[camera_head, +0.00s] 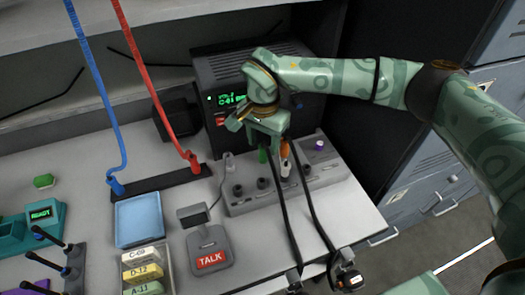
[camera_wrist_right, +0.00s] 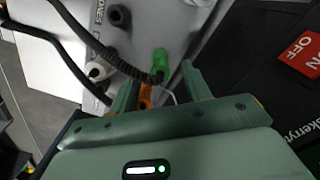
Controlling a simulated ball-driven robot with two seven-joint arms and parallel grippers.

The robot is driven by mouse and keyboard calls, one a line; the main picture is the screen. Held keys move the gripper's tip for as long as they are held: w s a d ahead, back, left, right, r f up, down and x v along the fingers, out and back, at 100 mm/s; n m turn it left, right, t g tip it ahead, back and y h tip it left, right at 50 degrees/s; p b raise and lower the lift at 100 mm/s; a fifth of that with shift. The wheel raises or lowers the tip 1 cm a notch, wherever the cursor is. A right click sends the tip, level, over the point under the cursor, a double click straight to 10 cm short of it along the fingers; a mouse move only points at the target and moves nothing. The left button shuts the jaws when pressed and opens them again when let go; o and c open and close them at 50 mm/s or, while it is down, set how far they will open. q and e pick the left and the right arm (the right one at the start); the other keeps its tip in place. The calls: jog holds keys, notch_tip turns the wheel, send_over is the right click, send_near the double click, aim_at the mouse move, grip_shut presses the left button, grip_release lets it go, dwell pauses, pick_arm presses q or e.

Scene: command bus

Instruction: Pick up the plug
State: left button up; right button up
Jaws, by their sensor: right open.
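My right gripper (camera_head: 266,132) is open above the grey socket panel (camera_head: 241,206), pointing down at it. In the wrist view its two fingers (camera_wrist_right: 157,82) stand apart. A green plug (camera_wrist_right: 160,62) and an orange plug (camera_wrist_right: 146,97) show in the gap between them; I cannot tell whether either touches a finger. In the head view the green plug (camera_head: 263,156) and orange plug (camera_head: 285,149) show just below the gripper. A white plug (camera_head: 229,163) with a thin cord is at the panel's left end. Which plug is meant is unclear. My left gripper is not in view.
A dark box with a green display (camera_head: 232,99) stands behind the panel. Black cables (camera_head: 318,220) run across it to the table's front edge. A TALK unit (camera_head: 209,246), a blue tray (camera_head: 139,219) and a black bar (camera_head: 150,188) with blue and red cables lie left.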

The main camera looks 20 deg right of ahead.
notch_tip(320, 180, down, 2)
jog(key=shift+f, duration=0.1)
jog(key=c, duration=0.9)
jog(key=shift+r, duration=0.55)
notch_tip(320, 180, up, 3)
jog(key=shift+f+p, duration=0.15)
jog(key=shift+p, duration=0.4)
jog(key=s+d+r+p, duration=0.4)
jog(key=s+r, duration=0.5)
jog(key=s, duration=0.4)
jog(key=shift+s+r, duration=0.15)
jog(key=shift+s, duration=0.05)
